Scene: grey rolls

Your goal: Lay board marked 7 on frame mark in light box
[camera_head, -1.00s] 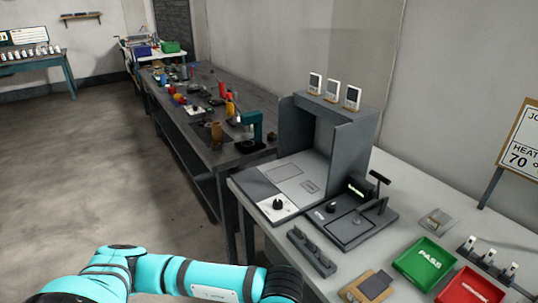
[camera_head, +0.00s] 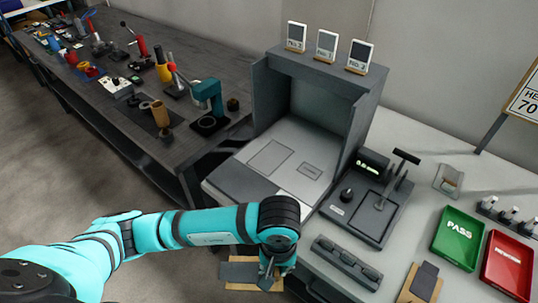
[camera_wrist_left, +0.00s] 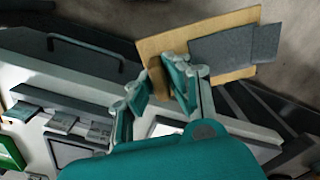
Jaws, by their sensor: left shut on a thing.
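My left gripper (camera_head: 272,276) is shut on a tan board (camera_head: 240,287) with a dark grey plate on it, held low near the table's front edge. In the left wrist view the fingers (camera_wrist_left: 160,84) close on the near edge of the tan board (camera_wrist_left: 195,45), and the dark grey plate (camera_wrist_left: 235,43) covers its right part. I cannot read a 7 on it. The grey light box (camera_head: 320,88) stands open at the front, beyond the gripper. Its pale floor bears a larger rectangular frame mark (camera_head: 270,157) and a smaller one (camera_head: 311,171), both bare. My right gripper is not in view.
Right of the light box stands a dark device (camera_head: 364,208) with a raised handle. A dark slotted rack (camera_head: 345,262), another tan board with a dark piece (camera_head: 421,284), a green PASS tray (camera_head: 458,238) and a red tray (camera_head: 507,264) are on the table.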

